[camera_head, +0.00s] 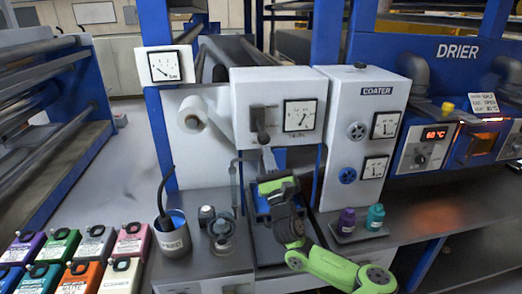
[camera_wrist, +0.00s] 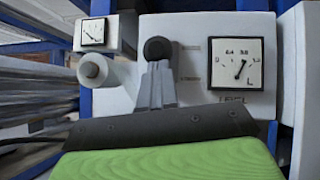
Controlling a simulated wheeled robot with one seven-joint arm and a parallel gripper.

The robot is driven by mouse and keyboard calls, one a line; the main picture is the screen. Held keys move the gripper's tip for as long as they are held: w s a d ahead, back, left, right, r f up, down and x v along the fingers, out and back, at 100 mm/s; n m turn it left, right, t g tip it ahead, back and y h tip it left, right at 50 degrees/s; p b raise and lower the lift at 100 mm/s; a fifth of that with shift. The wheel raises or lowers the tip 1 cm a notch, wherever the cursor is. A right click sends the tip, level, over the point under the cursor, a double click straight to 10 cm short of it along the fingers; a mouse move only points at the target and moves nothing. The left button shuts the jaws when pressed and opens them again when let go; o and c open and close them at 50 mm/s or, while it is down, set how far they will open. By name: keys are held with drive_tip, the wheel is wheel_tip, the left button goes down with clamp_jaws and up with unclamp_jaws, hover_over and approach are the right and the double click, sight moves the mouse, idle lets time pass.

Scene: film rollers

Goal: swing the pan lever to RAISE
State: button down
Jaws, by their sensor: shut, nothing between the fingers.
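The pan lever (camera_head: 263,127) is on the front of a white box left of the coater. It has a dark round knob at its lower end and a dark mount above. In the wrist view its black knob (camera_wrist: 157,48) stands just beyond my fingertips. My gripper (camera_head: 267,152) is below the knob, its grey fingers together and empty, pointing up at it. The fingers also show in the wrist view (camera_wrist: 156,68). I cannot tell whether they touch the knob. Two small labels beside the lever are too blurred to read. The fingers hide the lever's lower surroundings in the wrist view.
A level gauge (camera_head: 299,115) is right of the lever. A white roll (camera_head: 193,113) sticks out at left. The coater cabinet (camera_head: 365,130) stands close at right. A cup (camera_head: 173,234), a glass jar (camera_head: 221,232) and purple and teal bottles (camera_head: 375,216) stand on the bench.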

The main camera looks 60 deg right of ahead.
sight(267, 139)
drive_tip(key=r+p, duration=0.1)
drive_tip(key=r+g+p, duration=0.1)
drive_tip(key=p, duration=0.1)
drive_tip(key=r+p, duration=0.1)
drive_tip(key=p, duration=0.1)
drive_tip(key=shift+s+a+r+m+g+y, duration=0.15)
drive_tip(key=shift+s+r+m+g+y, duration=0.15)
drive_tip(key=shift+y, duration=0.1)
drive_tip(key=shift+w+r+p, duration=0.15)
drive_tip(key=shift+r+p, duration=2.15)
drive_tip(key=shift+p, duration=0.85)
